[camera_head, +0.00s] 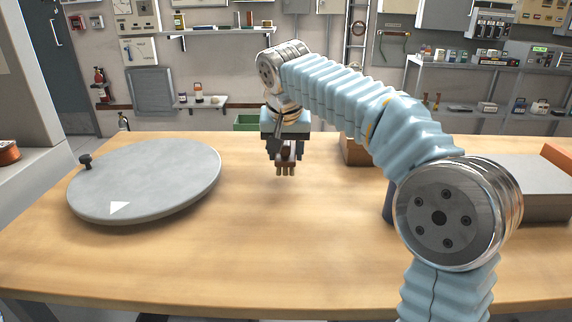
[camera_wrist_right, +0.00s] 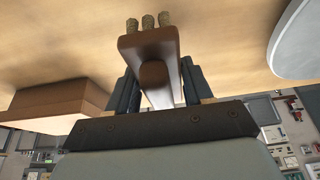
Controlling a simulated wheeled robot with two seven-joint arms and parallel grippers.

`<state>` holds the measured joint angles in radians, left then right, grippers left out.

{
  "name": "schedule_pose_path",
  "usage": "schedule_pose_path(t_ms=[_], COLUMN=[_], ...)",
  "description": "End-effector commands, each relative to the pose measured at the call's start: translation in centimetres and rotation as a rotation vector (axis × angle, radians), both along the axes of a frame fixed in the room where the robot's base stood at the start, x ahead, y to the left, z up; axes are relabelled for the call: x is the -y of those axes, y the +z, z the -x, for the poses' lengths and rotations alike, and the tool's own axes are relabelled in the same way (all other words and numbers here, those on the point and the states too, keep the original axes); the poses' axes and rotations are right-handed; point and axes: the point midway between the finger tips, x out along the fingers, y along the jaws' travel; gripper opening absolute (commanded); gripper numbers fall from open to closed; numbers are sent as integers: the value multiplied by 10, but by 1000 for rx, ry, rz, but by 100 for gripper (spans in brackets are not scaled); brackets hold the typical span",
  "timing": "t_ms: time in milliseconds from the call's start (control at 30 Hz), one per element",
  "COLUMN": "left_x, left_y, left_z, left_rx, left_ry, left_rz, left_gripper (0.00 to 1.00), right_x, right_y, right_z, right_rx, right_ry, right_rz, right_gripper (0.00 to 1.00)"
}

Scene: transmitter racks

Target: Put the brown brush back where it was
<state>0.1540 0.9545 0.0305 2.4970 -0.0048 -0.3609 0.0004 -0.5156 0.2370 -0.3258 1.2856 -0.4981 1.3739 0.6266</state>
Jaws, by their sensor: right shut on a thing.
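The brown brush (camera_head: 286,153) is between the fingers of my right gripper (camera_head: 285,151), which is shut on it. It hangs above the wooden table with its tan bristle tufts pointing down. In the right wrist view the brush (camera_wrist_right: 149,44) shows its brown block and handle between the dark fingers of the gripper (camera_wrist_right: 158,75), with three tufts at the far end. The brush appears apart from the table top. My left gripper is not in view.
A round grey disc (camera_head: 150,180) with a white triangle and black knob lies on the table (camera_head: 250,250) at left. A brown box (camera_head: 355,151) stands behind my right arm. A grey box (camera_head: 530,190) is at far right. The table's front middle is clear.

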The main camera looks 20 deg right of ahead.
Motion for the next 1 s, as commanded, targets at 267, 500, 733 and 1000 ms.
schedule_pose_path(t_ms=[267, 500, 733, 1000], left_x=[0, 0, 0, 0], left_y=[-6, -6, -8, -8], left_z=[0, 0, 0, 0], left_rx=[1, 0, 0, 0], left_ry=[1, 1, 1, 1], left_rz=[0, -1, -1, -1], left_gripper=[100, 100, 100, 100], right_x=[6, 6, 6, 6], right_y=[-44, -45, -48, -48], right_z=[-11, -11, -11, -11], right_rx=[-4, -1, -1, -2], right_ry=[-1, 0, 0, 0], right_rz=[0, 0, 0, 0], right_gripper=[22, 22, 60, 76])
